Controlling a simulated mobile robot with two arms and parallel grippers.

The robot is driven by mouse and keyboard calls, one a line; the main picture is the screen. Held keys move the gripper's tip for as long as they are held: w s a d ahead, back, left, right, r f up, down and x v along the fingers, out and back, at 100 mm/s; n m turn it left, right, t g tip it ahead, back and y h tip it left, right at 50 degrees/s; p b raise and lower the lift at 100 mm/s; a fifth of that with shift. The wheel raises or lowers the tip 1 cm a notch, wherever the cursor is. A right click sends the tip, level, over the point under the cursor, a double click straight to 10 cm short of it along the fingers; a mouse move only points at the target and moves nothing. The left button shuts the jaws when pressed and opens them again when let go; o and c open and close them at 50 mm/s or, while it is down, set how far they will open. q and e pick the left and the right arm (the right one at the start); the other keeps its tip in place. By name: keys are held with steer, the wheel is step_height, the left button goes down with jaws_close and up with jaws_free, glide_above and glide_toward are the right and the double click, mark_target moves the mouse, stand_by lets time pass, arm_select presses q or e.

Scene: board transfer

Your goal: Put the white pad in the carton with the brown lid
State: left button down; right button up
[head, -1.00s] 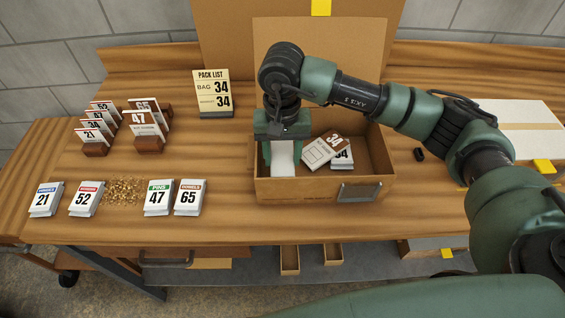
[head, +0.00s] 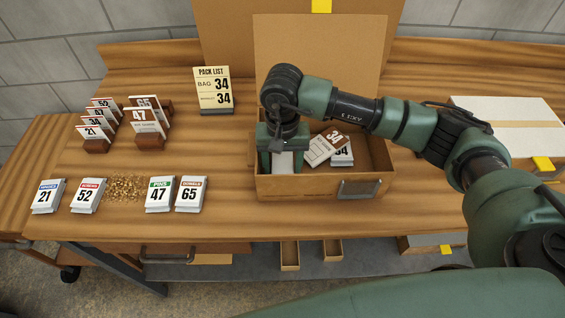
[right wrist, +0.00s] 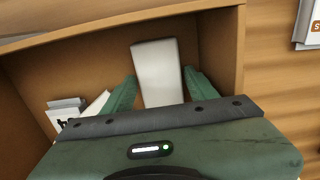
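The white pad (head: 283,161) stands upright, plain side showing, between the fingers of my right gripper (head: 283,154). In the right wrist view the pad (right wrist: 158,72) reaches out between the two green fingertips (right wrist: 159,75), which look closed on its sides. The gripper is inside the left part of the open brown carton (head: 320,187), whose brown lid (head: 320,50) is raised at the back. The front wall hides the pad's lower end, so I cannot tell whether it touches the floor. My left gripper is not in view.
Two pads marked 34 (head: 320,150) lie in the carton right of the gripper. Several numbered pads (head: 160,195) lie at left, near card stands (head: 147,122). A pack list (head: 212,88) stands behind. A white-topped carton (head: 510,125) is at right.

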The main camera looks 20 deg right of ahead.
mark_target(283, 167)
steer(key=shift+r, duration=0.15)
step_height(283, 167, up, 12)
steer(key=b, duration=0.2)
stand_by(0.5)
